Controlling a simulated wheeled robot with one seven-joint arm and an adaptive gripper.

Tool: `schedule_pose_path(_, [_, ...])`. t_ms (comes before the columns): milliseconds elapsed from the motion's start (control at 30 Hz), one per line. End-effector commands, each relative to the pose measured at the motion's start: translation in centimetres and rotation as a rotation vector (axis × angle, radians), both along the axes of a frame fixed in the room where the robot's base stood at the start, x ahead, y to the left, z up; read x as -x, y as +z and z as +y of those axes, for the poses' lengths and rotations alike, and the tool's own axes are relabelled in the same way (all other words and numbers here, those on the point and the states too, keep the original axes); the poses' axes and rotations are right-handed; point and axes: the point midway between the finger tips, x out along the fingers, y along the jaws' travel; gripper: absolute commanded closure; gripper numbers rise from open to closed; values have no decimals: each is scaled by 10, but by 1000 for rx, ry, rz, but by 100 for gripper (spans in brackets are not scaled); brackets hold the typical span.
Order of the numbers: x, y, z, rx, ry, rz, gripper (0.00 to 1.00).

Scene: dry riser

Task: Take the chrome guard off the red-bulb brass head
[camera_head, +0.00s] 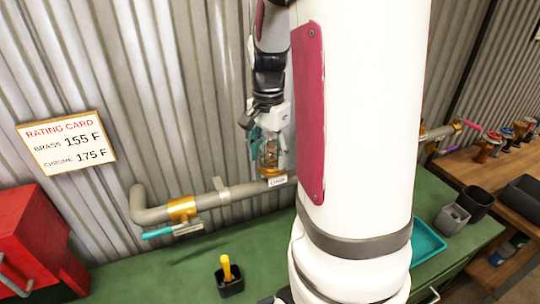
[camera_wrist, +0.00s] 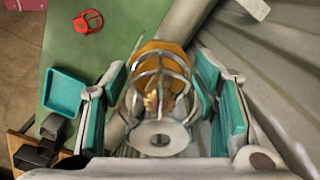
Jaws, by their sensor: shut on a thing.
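My gripper (camera_head: 268,148) is shut on a chrome wire guard (camera_wrist: 160,88), with teal finger pads on both sides of the cage. The guard's ring end faces the wrist camera. A brass-coloured fitting (camera_wrist: 162,52) shows at the guard's far end, and the guard stands around the head there. In the head view the guard (camera_head: 268,157) stands upright above the grey pipe, over a small white tag (camera_head: 278,181). The bulb's colour is hidden by the wires and too small to tell.
A grey pipe (camera_head: 240,193) with a teal-handled valve (camera_head: 158,233) runs along the corrugated wall. A rating card (camera_head: 66,143) hangs left. The green bench (camera_head: 130,278) holds a yellow-handled tool (camera_head: 227,268) in a dark cup, a teal tray (camera_head: 428,240) and a red caged piece (camera_wrist: 88,21).

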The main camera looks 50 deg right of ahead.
Motion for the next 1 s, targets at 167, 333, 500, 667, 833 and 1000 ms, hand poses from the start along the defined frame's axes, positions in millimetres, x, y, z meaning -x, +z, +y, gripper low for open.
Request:
schedule_pose_path(167, [0, 5, 0, 0, 1, 0, 74])
schedule_pose_path(333, [1, 10, 0, 0, 1, 0, 74])
schedule_pose_path(500, [1, 14, 0, 0, 2, 0, 74])
schedule_pose_path(667, [0, 19, 0, 0, 2, 0, 74])
schedule_pose_path(833, [0, 23, 0, 0, 1, 0, 74])
schedule_pose_path(1000, [0, 28, 0, 0, 1, 0, 74])
